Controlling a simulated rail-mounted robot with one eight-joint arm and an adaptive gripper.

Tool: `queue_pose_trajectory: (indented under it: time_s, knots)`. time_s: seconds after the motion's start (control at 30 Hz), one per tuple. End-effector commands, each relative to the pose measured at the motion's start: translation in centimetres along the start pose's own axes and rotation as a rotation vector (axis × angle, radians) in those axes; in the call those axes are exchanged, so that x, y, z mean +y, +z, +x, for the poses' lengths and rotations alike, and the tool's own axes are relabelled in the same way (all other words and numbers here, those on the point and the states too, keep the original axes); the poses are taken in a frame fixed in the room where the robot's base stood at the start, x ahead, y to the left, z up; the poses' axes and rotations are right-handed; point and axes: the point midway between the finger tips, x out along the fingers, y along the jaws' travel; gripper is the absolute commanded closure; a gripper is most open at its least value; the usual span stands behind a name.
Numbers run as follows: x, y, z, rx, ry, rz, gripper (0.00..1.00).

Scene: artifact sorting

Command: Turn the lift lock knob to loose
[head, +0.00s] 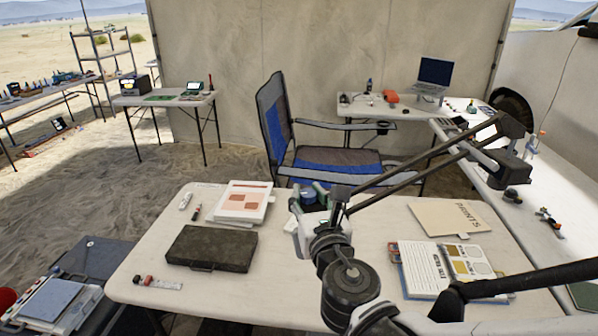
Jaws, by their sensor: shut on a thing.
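My gripper (309,197) is at the far edge of the near table, in front of the blue chair, with its fingers pointing away from the camera. Its greenish fingers are closed around a small bluish thing (308,197), mostly hidden by the fingers and my gripper's pale body. I cannot tell from this view whether this thing is the lift lock knob. No marking for loose or tight can be read, and no other lift lock knob can be made out clearly.
The near table (150,250) holds a dark case (211,248), a white tray with reddish squares (243,203), a folder (449,218) and an open notebook (425,268). A folding chair (335,160) stands just beyond it. A dark jointed arm with a lamp-like head (508,165) spans the right side.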

Motion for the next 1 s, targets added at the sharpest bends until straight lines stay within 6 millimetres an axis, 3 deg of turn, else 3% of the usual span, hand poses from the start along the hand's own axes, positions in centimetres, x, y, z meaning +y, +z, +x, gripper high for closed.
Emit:
queue_pose_trajectory:
  time_s: [1.0]
  knots:
    - [-0.21, -0.18, 0.1, 0.0, 0.705, 0.0, 1.0]
